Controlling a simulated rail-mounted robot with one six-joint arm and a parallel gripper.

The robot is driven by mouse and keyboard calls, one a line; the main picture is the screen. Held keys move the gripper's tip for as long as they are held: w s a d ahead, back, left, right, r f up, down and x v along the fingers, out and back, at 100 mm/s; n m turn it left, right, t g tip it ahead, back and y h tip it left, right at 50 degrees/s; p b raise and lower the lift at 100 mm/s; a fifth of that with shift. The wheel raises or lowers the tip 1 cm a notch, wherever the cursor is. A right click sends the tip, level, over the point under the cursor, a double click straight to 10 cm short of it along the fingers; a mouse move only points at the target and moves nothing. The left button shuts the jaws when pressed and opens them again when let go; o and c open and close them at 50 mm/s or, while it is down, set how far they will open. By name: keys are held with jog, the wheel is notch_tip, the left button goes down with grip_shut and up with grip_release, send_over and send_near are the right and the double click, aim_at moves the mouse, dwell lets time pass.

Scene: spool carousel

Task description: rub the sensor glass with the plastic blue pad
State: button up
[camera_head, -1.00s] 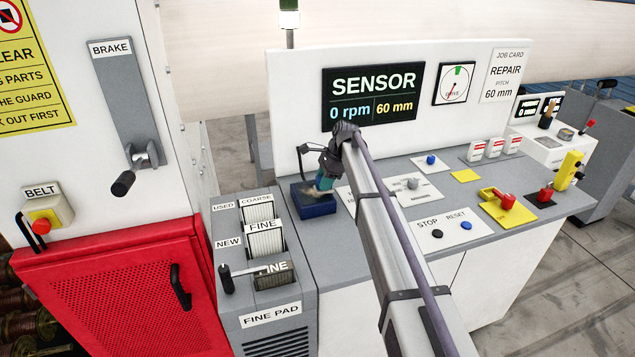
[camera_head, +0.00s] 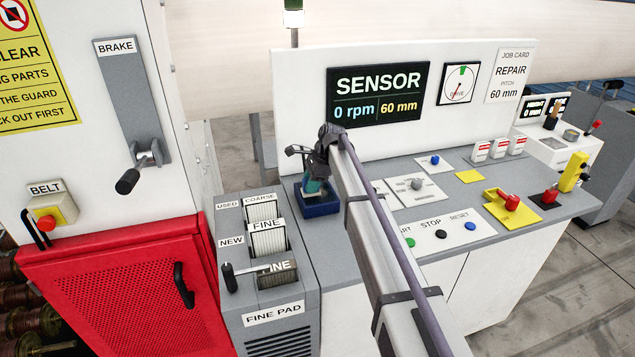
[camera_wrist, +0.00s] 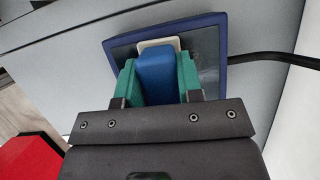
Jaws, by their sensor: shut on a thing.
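My gripper (camera_head: 315,187), with green fingers, is over the dark blue sensor box at the left end of the grey bench. In the wrist view my gripper (camera_wrist: 159,82) is shut on the plastic blue pad (camera_wrist: 157,72), which has a pale layer at its far end. The pad is over the sensor glass (camera_wrist: 207,45), inside the blue frame of the sensor (camera_wrist: 185,20). The pad looks close to the glass, but I cannot tell whether it touches. Grey smears show on the glass to the right of the pad. The gripper hides much of the glass.
A black cable (camera_wrist: 275,57) leaves the sensor's right side in the wrist view. The pad dispenser (camera_head: 265,245) stands to its left. The sensor display (camera_head: 378,95) reads 0 rpm and 60 mm. Buttons and levers fill the bench to the right.

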jog(key=shift+s+a, duration=0.25)
jog(key=shift+a, duration=0.75)
jog(key=shift+w, duration=0.35)
jog(key=shift+w+d, duration=0.4)
jog(key=shift+d, duration=0.8)
jog(key=shift+w+d, duration=0.45)
jog(key=shift+d, duration=0.75)
jog(key=shift+w+d, duration=0.4)
jog(key=shift+d, duration=0.8)
jog(key=shift+f, duration=0.15)
jog(key=shift+s, duration=0.15)
jog(key=shift+s+a, duration=0.25)
jog(key=shift+a, duration=0.7)
jog(key=shift+s+a, duration=0.2)
jog(key=shift+a, duration=0.75)
jog(key=shift+s+a, duration=0.35)
jog(key=shift+a, duration=0.5)
jog(key=shift+s+a, duration=0.3)
jog(key=shift+a, duration=0.55)
notch_tip(320, 180, up, 6)
jog(key=p, duration=0.5)
jog(key=shift+p, duration=0.4)
